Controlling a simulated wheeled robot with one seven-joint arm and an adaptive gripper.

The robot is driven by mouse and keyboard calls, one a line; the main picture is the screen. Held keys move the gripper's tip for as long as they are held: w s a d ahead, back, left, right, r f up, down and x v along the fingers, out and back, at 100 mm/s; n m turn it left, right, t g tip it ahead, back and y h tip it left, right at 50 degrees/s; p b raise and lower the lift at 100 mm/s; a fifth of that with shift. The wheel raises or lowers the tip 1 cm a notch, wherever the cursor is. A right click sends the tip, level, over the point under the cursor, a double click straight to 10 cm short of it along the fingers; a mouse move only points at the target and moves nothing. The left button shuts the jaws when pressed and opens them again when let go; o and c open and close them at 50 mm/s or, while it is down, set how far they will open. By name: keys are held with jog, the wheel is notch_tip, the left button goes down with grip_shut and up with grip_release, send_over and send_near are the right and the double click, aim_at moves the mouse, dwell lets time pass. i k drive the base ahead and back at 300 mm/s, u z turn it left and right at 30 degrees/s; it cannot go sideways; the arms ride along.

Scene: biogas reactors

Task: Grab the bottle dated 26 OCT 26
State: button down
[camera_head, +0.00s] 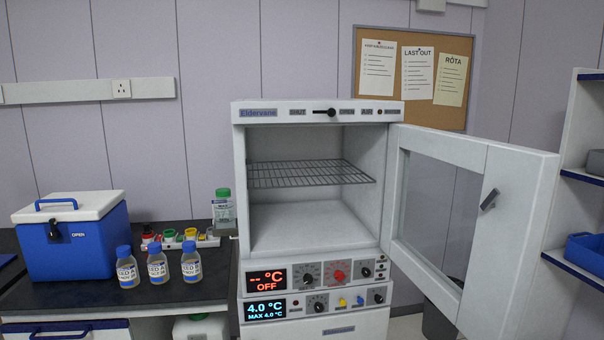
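Three small bottles with blue caps and white labels stand upright in a row on the dark bench: a left bottle (127,268), a middle bottle (157,266) and a right bottle (191,263). Their labels carry large dark print, but it is too small and blurred for me to read a full date on any of them. A larger bottle with a green cap (223,212) stands behind them, beside the incubator. My gripper is not in view.
A blue cool box (72,248) with a white lid stands left of the bottles. A rack with coloured caps (180,240) is behind them. The white incubator (313,230) is empty, its glazed door (470,225) swung open to the right. Blue-edged shelves (588,180) stand far right.

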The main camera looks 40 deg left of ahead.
aim_at(157, 263)
jog(key=u, duration=1.15)
jog(key=i, duration=0.85)
jog(key=u, duration=2.05)
